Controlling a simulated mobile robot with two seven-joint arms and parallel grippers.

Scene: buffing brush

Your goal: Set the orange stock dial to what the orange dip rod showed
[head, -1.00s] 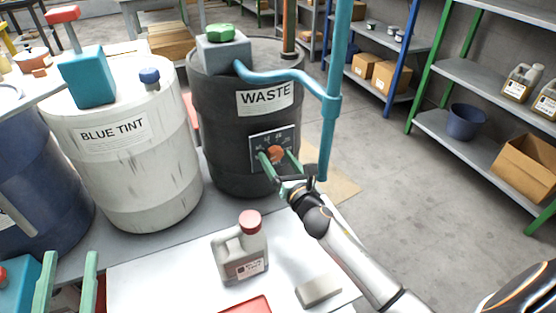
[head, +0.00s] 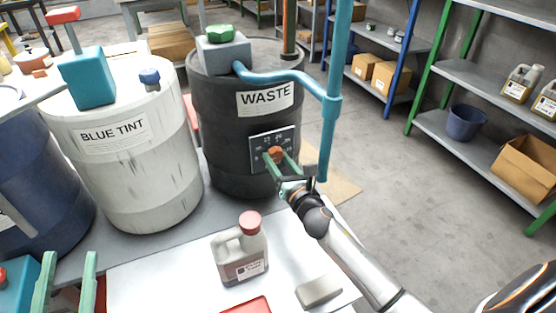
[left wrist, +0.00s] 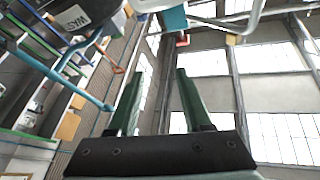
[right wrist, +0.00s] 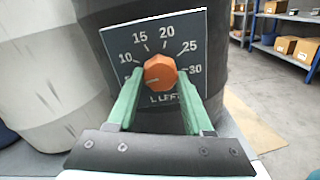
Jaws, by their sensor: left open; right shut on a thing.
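The orange dial (head: 275,153) sits on a dark scale plate (head: 262,139) on the front of the black WASTE drum (head: 222,130). My right gripper (head: 279,160) is shut on the dial, one finger on each side. In the right wrist view, the dial (right wrist: 160,70) has a pale pointer line toward the left, near the low end of the scale (right wrist: 184,25). Numbers 10 to 30 show there; the left finger partly hides the low marks. An orange-brown upright rod (head: 290,30) stands at the drum's back; no reading shows. My left gripper (head: 68,262) is open and empty at lower left.
A teal pipe (head: 333,110) stands close beside the drum and my right arm. A BLUE TINT drum (head: 130,175) stands to the left. A jug (head: 240,250) and a grey block (head: 318,291) are on the white surface in front. Shelves are at right.

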